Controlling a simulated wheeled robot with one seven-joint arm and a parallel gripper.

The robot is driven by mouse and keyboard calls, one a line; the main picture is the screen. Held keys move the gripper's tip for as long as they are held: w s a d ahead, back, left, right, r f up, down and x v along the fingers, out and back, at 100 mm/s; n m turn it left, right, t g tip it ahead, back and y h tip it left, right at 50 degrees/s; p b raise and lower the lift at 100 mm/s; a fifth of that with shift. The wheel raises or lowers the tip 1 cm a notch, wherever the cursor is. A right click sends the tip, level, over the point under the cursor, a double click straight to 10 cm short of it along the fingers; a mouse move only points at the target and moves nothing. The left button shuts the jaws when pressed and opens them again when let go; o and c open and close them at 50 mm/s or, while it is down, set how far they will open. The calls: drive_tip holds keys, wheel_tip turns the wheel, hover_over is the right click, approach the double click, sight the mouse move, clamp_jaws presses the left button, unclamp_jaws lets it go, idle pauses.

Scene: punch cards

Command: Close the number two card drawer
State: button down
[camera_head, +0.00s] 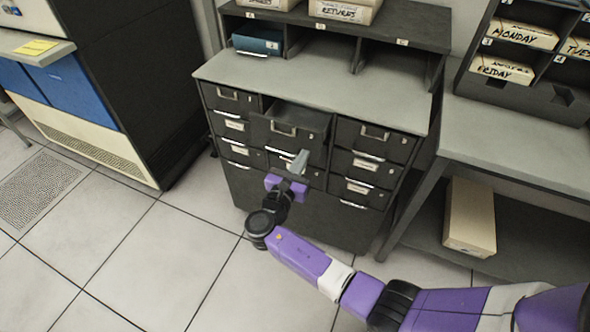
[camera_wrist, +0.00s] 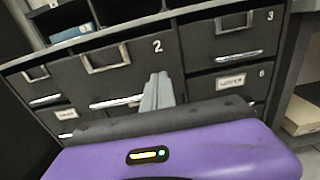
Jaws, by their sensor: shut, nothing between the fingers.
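The number two drawer (camera_head: 285,132) is the top middle drawer of the dark card cabinet. It stands out a little past the drawers on either side. In the wrist view its dark front (camera_wrist: 118,75) shows a white 2, an empty label frame and a bright pull strip. My gripper (camera_head: 299,160) is shut and empty, just in front of and below that drawer's front. In the wrist view the closed grey fingers (camera_wrist: 157,90) overlap the drawer front's lower right part. I cannot tell whether they touch it.
The number three drawer (camera_head: 374,140) is flush on the right. The grey cabinet top (camera_head: 310,75) lies above, with cubbies behind. A side table (camera_head: 510,140) stands at right, with a box (camera_head: 470,215) on its lower shelf. The tiled floor (camera_head: 150,270) at left is clear.

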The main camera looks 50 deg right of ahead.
drive_tip(key=shift+x, duration=0.95)
drive_tip(key=b+x, duration=0.1)
drive_tip(key=x, duration=0.8)
drive_tip(key=shift+d+f, duration=0.1)
drive_tip(key=shift+d, duration=0.05)
drive_tip(key=shift+w+d+r, duration=0.1)
drive_tip(key=shift+d+r, duration=0.1)
drive_tip(key=shift+d, duration=0.05)
